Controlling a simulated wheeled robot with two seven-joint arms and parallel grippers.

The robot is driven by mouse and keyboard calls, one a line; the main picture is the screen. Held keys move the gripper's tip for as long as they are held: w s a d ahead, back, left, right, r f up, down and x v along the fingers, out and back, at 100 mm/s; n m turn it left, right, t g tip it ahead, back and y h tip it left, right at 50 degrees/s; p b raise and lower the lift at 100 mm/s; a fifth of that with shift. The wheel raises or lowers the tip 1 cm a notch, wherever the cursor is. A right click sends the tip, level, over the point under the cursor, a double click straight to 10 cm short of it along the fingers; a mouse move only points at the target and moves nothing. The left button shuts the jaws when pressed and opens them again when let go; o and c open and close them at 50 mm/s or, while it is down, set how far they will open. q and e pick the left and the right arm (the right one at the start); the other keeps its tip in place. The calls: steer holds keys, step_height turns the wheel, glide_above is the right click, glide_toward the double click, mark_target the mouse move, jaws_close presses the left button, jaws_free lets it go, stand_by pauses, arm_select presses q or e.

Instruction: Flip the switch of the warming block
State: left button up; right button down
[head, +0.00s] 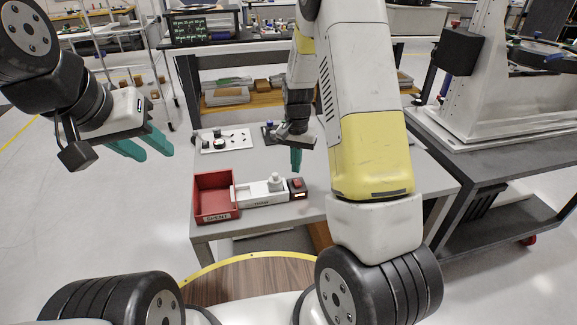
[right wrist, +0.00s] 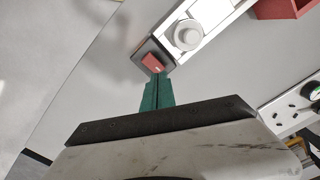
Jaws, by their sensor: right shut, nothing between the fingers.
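The warming block is a white block (head: 248,193) on the grey table, with a pale round piece (head: 275,182) on top. It also shows in the right wrist view (right wrist: 211,14). At its right end is a dark switch box (head: 298,195) with a red rocker switch (head: 297,183); the switch also shows in the right wrist view (right wrist: 152,63). My right gripper (head: 296,168) is shut and empty, fingertips down, just above the switch. In the right wrist view its green fingertips (right wrist: 158,76) lie close to the switch; contact cannot be told. My left gripper (head: 146,150) is open and empty, left of the table.
A red tray (head: 213,178) labelled "SPENT" adjoins the block's left end. A white panel (head: 222,141) with knobs lies behind on the table (head: 250,160). A dark-topped bench (head: 490,160) stands at the right. The table surface right of the switch box is clear.

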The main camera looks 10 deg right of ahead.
mark_target(296, 179)
steer(key=shift+r, duration=0.1)
steer(key=shift+r, duration=2.4)
steer(key=s+a+r+n+t+y, duration=0.1)
steer(key=s+r+n+t, duration=0.1)
steer(key=s+r, duration=0.45)
steer(key=s+r+n+t+y, duration=0.1)
steer(key=s+r, duration=0.3)
steer(key=r, duration=0.6)
steer(key=s+a+r+n+t, duration=0.1)
steer(key=s+r+n+t, duration=0.2)
steer(key=s, duration=1)
step_height(296, 179, up, 2)
steer(key=shift+s+r, duration=0.2)
steer(key=shift+s, duration=0.2)
